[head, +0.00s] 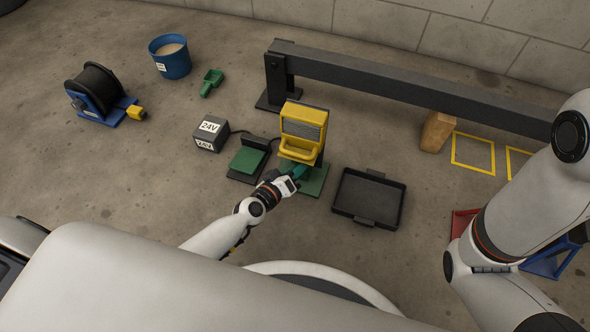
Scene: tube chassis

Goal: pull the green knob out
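A yellow box-shaped unit (303,127) with a grey panel and a yellow handle stands in the middle of the floor on a green base plate (316,184). My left gripper (297,174) is low at the front of this unit, just below its handle. A small dark teal-green part shows at the fingertips. I cannot tell whether it is the green knob or part of the gripper. The fingers are too small and covered to show whether they are open or shut. My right arm is at the right, but its gripper does not show.
A black tray (341,204) lies right of the unit. A green pedal-like plate (248,160) and a 24V box (211,134) are left. A dark beam (390,79) runs behind. A blue bucket (171,63), green scoop (212,80) and cable reel (95,87) stand far left.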

